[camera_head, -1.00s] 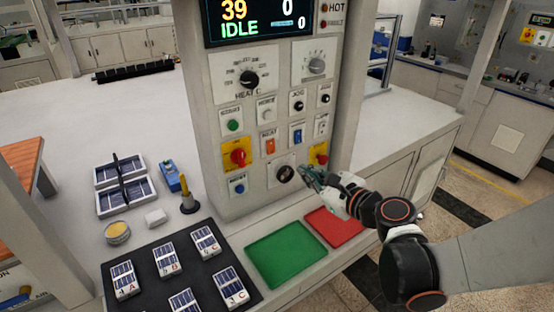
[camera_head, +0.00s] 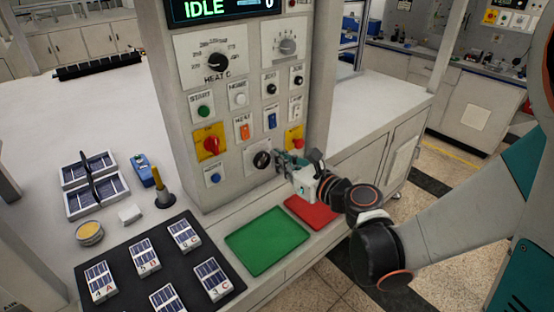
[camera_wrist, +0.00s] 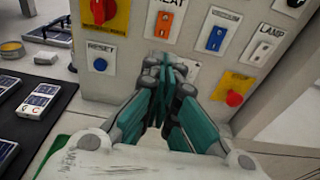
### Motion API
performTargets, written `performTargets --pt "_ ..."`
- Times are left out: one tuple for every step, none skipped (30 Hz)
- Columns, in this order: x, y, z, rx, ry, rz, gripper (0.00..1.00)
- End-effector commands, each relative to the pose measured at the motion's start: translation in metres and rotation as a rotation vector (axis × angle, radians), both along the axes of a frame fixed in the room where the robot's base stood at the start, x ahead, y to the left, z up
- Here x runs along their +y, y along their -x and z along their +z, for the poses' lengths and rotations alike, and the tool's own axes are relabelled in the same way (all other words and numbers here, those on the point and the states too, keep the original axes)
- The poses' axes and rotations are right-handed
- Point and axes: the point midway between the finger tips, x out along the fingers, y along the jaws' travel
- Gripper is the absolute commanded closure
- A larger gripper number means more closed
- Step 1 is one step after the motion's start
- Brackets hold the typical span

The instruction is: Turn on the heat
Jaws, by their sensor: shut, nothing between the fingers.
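The control panel (camera_head: 222,100) stands upright in the head view, with a screen reading IDLE at its top. The orange HEAT rocker switch (camera_head: 245,131) is in the middle of the panel, left of a blue switch (camera_head: 272,121). In the wrist view the orange HEAT switch (camera_wrist: 163,24) is at the top, above my fingers. The HEAT C dial (camera_head: 217,61) is higher up on the panel. My gripper (camera_head: 282,158) is shut and empty, close to the black knob (camera_head: 262,159) low on the panel, below and right of the HEAT switch. In the wrist view my gripper (camera_wrist: 165,66) hides that knob.
A red emergency button (camera_head: 297,143) on yellow is close right of my gripper. A green tray (camera_head: 268,240) and red tray (camera_head: 311,209) lie below. A dark mat (camera_head: 211,262) with several panel pieces lies front left. A red rotary switch (camera_head: 210,145) is left of HEAT.

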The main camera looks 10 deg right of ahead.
Motion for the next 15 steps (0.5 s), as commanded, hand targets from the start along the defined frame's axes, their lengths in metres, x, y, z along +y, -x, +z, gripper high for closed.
performTargets --pt "0.006 -0.008 -0.003 0.0 0.0 0.004 1.0" --pt "0.01 -0.013 -0.004 0.001 0.001 0.004 1.0" --pt "0.015 -0.02 -0.005 0.0 0.0 0.004 1.0" --pt "0.018 -0.024 -0.006 0.0 0.0 0.004 1.0" --pt "0.021 -0.029 -0.006 0.0 0.0 0.004 1.0" --pt "0.026 -0.036 -0.007 0.0 0.0 0.004 1.0" --pt "0.029 -0.041 -0.008 0.0 0.0 0.003 1.0" --pt "0.032 -0.046 -0.009 0.0 0.0 0.004 1.0" --pt "0.036 -0.052 -0.01 0.0 0.001 0.003 1.0" --pt "0.039 -0.057 -0.01 0.0 0.001 0.003 1.0" --pt "0.042 -0.061 -0.011 0.0 0.001 0.003 1.0" --pt "0.046 -0.067 -0.012 0.0 0.001 0.003 1.0" --pt "0.049 -0.07 -0.013 0.0 0.001 0.003 1.0" --pt "0.051 -0.074 -0.013 0.0 0.001 0.003 1.0" --pt "0.054 -0.078 -0.013 0.0 0.0 0.002 1.0"
